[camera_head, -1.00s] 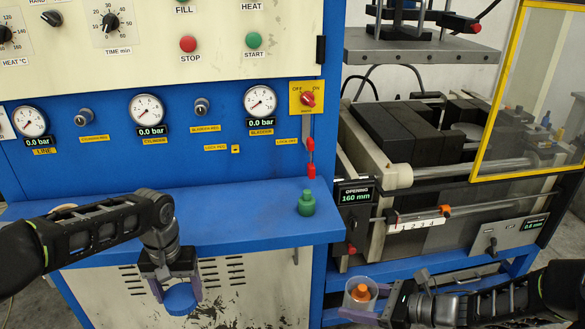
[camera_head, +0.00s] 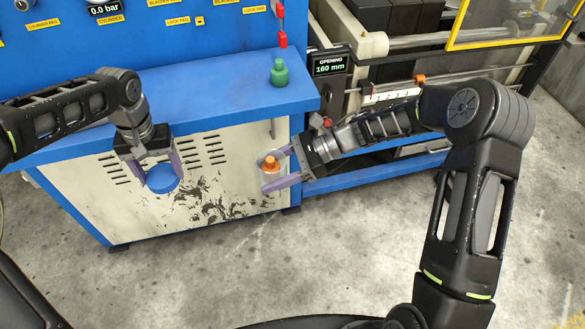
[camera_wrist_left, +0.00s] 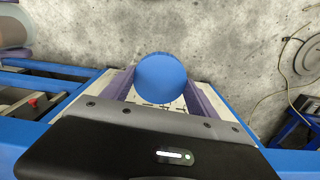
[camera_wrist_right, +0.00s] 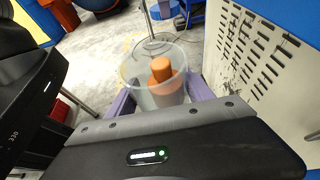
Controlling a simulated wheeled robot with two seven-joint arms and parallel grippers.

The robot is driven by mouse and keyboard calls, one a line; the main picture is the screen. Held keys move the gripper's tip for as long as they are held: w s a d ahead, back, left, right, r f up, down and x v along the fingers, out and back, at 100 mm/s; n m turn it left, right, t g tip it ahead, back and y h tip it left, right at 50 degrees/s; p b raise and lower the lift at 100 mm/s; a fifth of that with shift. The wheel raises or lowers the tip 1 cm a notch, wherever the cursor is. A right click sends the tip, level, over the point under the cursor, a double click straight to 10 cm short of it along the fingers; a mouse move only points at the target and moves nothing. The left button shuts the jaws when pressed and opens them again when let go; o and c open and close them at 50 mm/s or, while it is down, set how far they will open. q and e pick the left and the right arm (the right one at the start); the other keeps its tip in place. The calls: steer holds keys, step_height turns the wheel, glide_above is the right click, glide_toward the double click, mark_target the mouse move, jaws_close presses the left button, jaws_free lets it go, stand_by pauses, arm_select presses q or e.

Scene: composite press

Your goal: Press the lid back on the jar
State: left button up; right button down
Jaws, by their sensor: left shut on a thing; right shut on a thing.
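The round blue lid (camera_head: 163,179) is held by my left gripper (camera_head: 161,184), which is shut on it in front of the blue cabinet. The lid also shows between the purple fingers in the left wrist view (camera_wrist_left: 162,78). My right gripper (camera_head: 276,172) is shut on the clear jar (camera_head: 268,162), to the right of the lid and apart from it. The jar's top is open, and an orange object (camera_head: 270,164) is inside. In the right wrist view the jar (camera_wrist_right: 152,68) sits between the fingers with the orange object (camera_wrist_right: 161,72) showing through its wall.
A green bottle-shaped object (camera_head: 279,73) stands on the blue ledge (camera_head: 215,103) above and behind the grippers. The press with its opening display (camera_head: 329,65) is to the right. The space between lid and jar is clear.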

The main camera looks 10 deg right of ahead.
arm_select(q)
steer(key=shift+d, duration=0.15)
stand_by(0.3)
steer(key=d+r+m, duration=0.1)
steer(key=d+r, duration=0.2)
steer(key=d, duration=0.5)
steer(key=s+d+r+m, duration=0.1)
steer(key=d+r, duration=0.3)
steer(key=d, duration=0.4)
steer(key=s+d+r+m, duration=0.1)
steer(key=d+r+m, duration=0.2)
steer(key=d, duration=0.5)
steer(key=shift+s+d+r, duration=0.25)
steer(key=shift+d+r, duration=0.05)
steer(key=shift+r, duration=0.45)
steer(key=shift+f, duration=0.1)
steer(key=shift+f, duration=1.9)
steer(key=shift+f, duration=0.9)
steer(key=shift+f, duration=0.6)
